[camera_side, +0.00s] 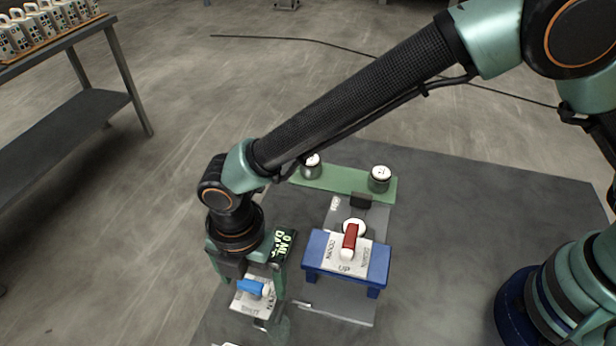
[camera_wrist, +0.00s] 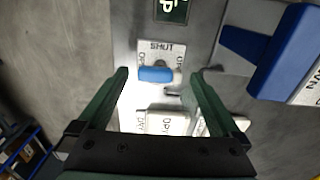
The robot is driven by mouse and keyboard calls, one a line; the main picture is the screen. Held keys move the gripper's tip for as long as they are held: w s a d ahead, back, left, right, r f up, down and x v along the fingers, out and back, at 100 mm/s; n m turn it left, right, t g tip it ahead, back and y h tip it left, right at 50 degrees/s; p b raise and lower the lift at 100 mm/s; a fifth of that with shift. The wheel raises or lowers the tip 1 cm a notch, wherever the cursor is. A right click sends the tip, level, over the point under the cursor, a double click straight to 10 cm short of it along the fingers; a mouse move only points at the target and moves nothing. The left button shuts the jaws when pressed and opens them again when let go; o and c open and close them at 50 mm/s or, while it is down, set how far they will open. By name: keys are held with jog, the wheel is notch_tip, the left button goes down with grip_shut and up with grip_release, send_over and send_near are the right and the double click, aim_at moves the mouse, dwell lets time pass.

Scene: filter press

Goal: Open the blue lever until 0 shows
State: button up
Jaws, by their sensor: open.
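The blue lever (camera_side: 252,288) sits on a white lettered plate (camera_side: 250,304) at the lower left of the side view. In the wrist view the blue lever (camera_wrist: 155,74) lies crosswise on its plate, just below the word SHUT. My gripper (camera_wrist: 160,76) is open, with one finger on each side of the lever and a gap to both. In the side view my gripper (camera_side: 257,280) points down over the lever.
A blue stand (camera_side: 376,262) with a red lever (camera_side: 350,238) is close to the right of my gripper. Two round gauges (camera_side: 312,166) (camera_side: 380,178) sit on a green bar (camera_side: 345,180) behind. A metal table (camera_side: 60,110) with several white items stands at the far left.

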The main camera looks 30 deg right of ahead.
aim_at(253, 285)
notch_tip(253, 285, up, 12)
dwell(0.5)
jog(key=w+d+r+m+t, duration=0.1)
jog(key=w+d+r+m, duration=0.2)
jog(key=d, duration=0.4)
jog(key=w+d+r+m+t+y, duration=0.1)
jog(key=d+r+m, duration=0.2)
jog(key=d+m, duration=0.35)
jog(key=w+d+r+m, duration=0.2)
jog(key=d+r+m, duration=0.15)
jog(key=d, duration=0.35)
jog(key=s+d+m+t, duration=0.1)
jog(key=s+d+m, duration=0.2)
jog(key=d+m, duration=0.4)
jog(key=s+d+m+t+h, duration=0.1)
jog(key=s+d+m+t, duration=0.1)
jog(key=d+m, duration=0.5)
jog(key=s+d, duration=0.1)
jog(key=d, duration=0.3)
jog(key=shift+s+d+r+t, duration=0.15)
jog(key=shift+r+t, duration=0.05)
jog(key=shift+t, duration=0.1)
